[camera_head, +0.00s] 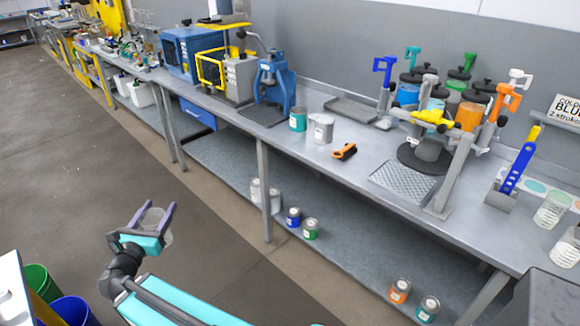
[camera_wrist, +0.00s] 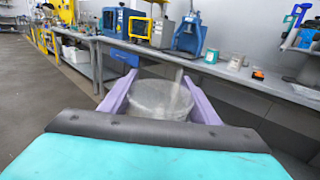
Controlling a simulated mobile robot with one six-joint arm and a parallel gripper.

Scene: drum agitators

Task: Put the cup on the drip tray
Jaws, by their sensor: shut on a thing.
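My gripper (camera_head: 160,208) is shut on a clear, translucent cup (camera_head: 153,226), out over the floor in front of the bench. In the wrist view the cup (camera_wrist: 160,98) sits between the two purple fingers. Its contents cannot be told. A grated metal tray (camera_head: 403,181), which looks like the drip tray, lies on the bench at right, in front of the drum dispenser. The gripper and cup are well to the left of it and apart from it. The grated tray looks empty.
The long bench (camera_head: 330,170) stands between floor and wall. The carousel dispenser (camera_head: 428,152) and its grey post (camera_head: 452,178) crowd the grated tray. Floor before the bench is open.

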